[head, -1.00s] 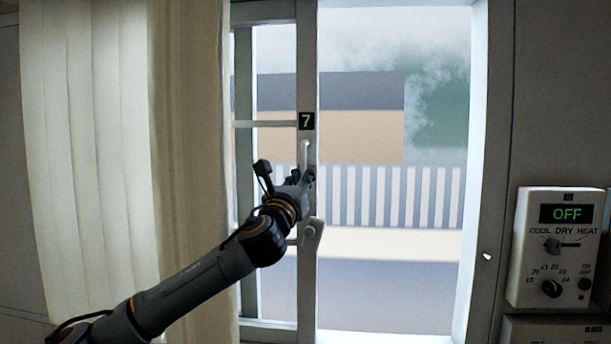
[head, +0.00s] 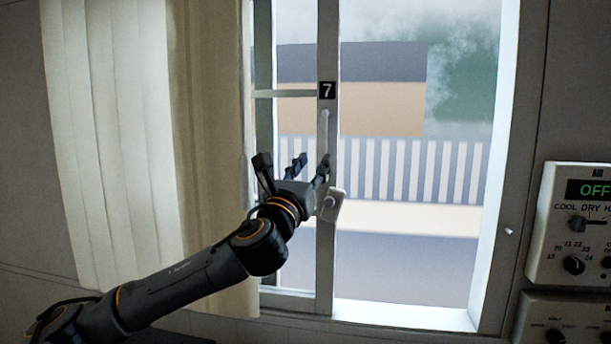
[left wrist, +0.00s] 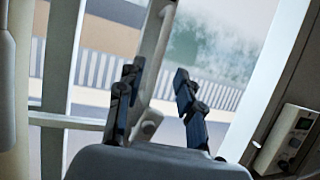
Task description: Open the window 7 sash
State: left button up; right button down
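The window 7 sash shows by its upright pale stile with the black "7" label (head: 327,90) in the head view. It stands near the left of the window, with a wide, bright span to its right; I cannot tell whether glass fills that span. A slim pull handle (head: 325,126) is on the stile below the label, and a latch with a round knob (head: 329,204) is lower down. My left gripper (head: 310,165) is open, its fingers spread just in front of the stile, between handle and latch. In the left wrist view the open fingers (left wrist: 157,82) hold nothing. My right gripper is not in view.
A pale curtain (head: 110,150) hangs at the left and covers part of the window's left side. The right window frame (head: 507,170) is upright. A wall control panel (head: 572,225) reading OFF is at the right, with another panel (head: 565,320) below it.

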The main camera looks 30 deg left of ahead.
pick_arm(q)
jog(key=v, duration=0.3)
jog(key=shift+s+f, duration=0.15)
jog(key=shift+s, duration=0.2)
jog(key=shift+d, duration=0.1)
